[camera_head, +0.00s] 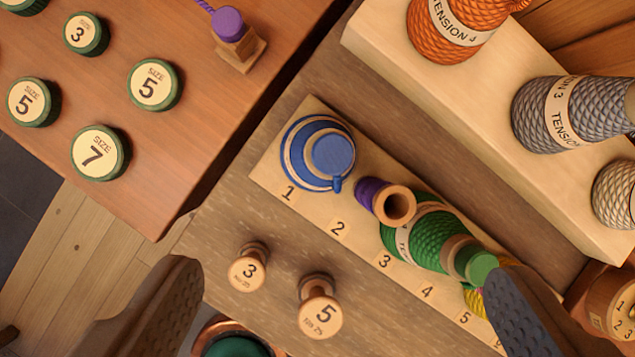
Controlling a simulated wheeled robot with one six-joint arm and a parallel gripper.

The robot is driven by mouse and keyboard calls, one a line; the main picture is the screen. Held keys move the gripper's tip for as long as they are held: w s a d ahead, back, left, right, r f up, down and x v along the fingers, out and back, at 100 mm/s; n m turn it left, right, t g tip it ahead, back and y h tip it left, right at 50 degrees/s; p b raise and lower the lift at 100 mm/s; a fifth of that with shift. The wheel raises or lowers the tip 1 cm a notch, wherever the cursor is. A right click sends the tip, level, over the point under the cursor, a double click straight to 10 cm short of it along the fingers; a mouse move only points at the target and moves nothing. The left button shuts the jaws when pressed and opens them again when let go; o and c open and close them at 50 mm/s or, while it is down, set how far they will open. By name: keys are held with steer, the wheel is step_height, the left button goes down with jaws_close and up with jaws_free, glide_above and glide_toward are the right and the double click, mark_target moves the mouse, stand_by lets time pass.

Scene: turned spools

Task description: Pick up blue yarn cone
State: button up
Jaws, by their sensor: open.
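The blue yarn cone (316,155) stands upright at place 1 on a pale numbered board (272,160), seen from above with its flat blue top showing. My gripper (335,300) is open and empty at the bottom of the camera view. Its left finger is at lower left and its right finger at lower right. The cone lies farther up the picture than both fingertips, apart from them.
A small purple-wound spool (385,200) and a green yarn cone (432,238) stand right of the blue cone. Two wooden spools (248,268) stand in front. A raised pale shelf (480,130) bears orange and grey cones. A brown table (160,190) with green-rimmed discs is at left.

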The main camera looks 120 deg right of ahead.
mark_target(337, 151)
steer(key=w+f+n+g, duration=0.1)
steer(key=w+f+g, duration=0.1)
steer(key=w+g, duration=0.3)
steer(key=shift+t, duration=0.3)
steer(key=f, duration=1.1)
steer(key=shift+w+f, duration=0.25)
steer(key=shift+f, duration=0.15)
steer(key=shift+s+f, duration=0.15)
steer(key=shift+f, duration=2.5)
steer(key=c, duration=1.5)
steer(key=shift+r, duration=0.1)
